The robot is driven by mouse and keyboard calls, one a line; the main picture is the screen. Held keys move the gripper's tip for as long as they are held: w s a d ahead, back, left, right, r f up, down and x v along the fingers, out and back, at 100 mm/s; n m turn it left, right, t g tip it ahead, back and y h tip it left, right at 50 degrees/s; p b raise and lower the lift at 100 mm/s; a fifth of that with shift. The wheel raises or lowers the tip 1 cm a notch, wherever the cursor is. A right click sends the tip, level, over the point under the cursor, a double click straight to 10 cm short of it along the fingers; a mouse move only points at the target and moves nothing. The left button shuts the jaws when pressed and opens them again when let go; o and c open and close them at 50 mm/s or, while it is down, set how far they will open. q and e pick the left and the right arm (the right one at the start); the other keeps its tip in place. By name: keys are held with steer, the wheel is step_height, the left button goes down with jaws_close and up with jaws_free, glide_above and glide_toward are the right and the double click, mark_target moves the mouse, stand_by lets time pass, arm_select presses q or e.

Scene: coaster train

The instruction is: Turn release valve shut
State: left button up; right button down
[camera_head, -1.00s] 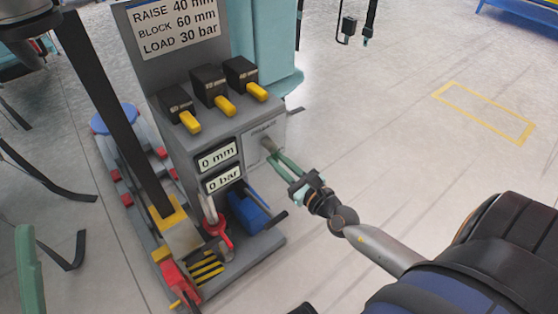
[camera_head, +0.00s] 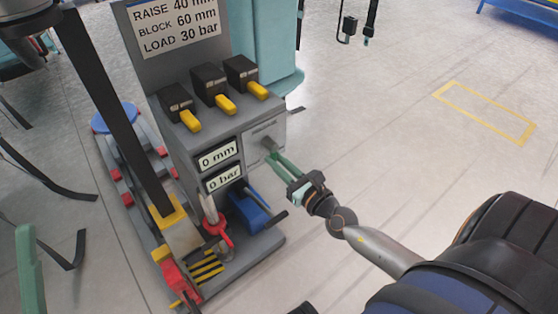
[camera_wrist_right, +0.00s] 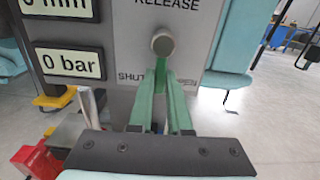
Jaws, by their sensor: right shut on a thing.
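My right gripper (camera_head: 277,157) reaches the valve from the lower right in the head view.
Displays read 0 mm (camera_head: 217,156) and 0 bar (camera_head: 223,178) left of the valve. Yellow-tipped levers (camera_head: 225,104) stand above. A blue part (camera_head: 249,209) with a dark rod is below my gripper. Floor to the right is clear.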

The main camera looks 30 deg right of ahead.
steer(key=m, duration=0.1)
steer(key=a+m, duration=0.1)
steer(key=shift+m, duration=0.4)
steer(key=m, duration=0.1)
steer(key=a+m, duration=0.1)
steer(key=shift+s+r+m, duration=0.1)
steer(key=shift+r+m, duration=0.1)
steer(key=shift+m, duration=0.2)
steer(key=shift+a+r+m, duration=0.2)
steer(key=shift+a+m, duration=0.05)
steer(key=shift+m, duration=0.7)
steer(key=shift+a+r+m, duration=0.2)
steer(key=shift+a+m, duration=0.05)
steer(key=shift+m, duration=0.7)
steer(key=c, duration=0.9)
jaws_free()
steer(key=shift+o, duration=0.2)
